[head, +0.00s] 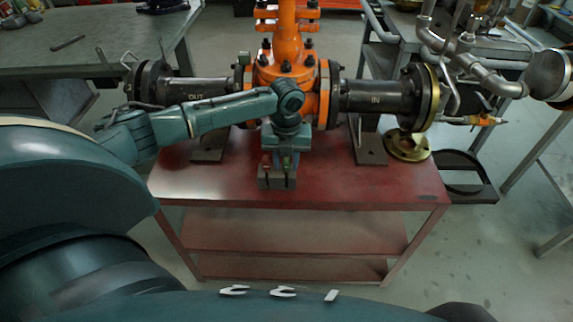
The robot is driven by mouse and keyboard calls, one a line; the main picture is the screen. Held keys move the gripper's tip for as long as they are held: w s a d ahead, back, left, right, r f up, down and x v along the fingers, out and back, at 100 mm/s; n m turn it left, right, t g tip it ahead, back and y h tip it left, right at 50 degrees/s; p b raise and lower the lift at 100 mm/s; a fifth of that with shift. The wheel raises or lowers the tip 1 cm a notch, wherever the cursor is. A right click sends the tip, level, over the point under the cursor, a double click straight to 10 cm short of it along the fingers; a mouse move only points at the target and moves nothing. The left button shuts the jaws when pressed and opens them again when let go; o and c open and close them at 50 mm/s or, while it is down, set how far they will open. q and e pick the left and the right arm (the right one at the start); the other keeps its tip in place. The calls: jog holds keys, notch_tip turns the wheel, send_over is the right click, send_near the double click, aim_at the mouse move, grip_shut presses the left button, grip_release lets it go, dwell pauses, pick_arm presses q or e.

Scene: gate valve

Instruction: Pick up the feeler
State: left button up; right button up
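I cannot make out for certain a feeler in the head view. My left gripper (277,180) points down over the middle of the red table, in front of the orange valve (290,75). Its two dark fingers look close together, and I cannot tell whether anything is between them. My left arm hides part of the valve and the OUT pipe. My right gripper is not in view.
The OUT pipe (193,89) and IN pipe (372,97) flank the valve. A grey bench (110,52) with a thin bar (68,42) is at left. The red table's front is mostly clear.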

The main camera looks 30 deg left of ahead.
pick_arm(q)
grip_shut()
dwell(0.3)
notch_tip(320, 180, up, 9)
jog(key=shift+r+p, duration=0.1)
jog(key=shift+p, duration=0.45)
jog(key=shift+r, duration=0.4)
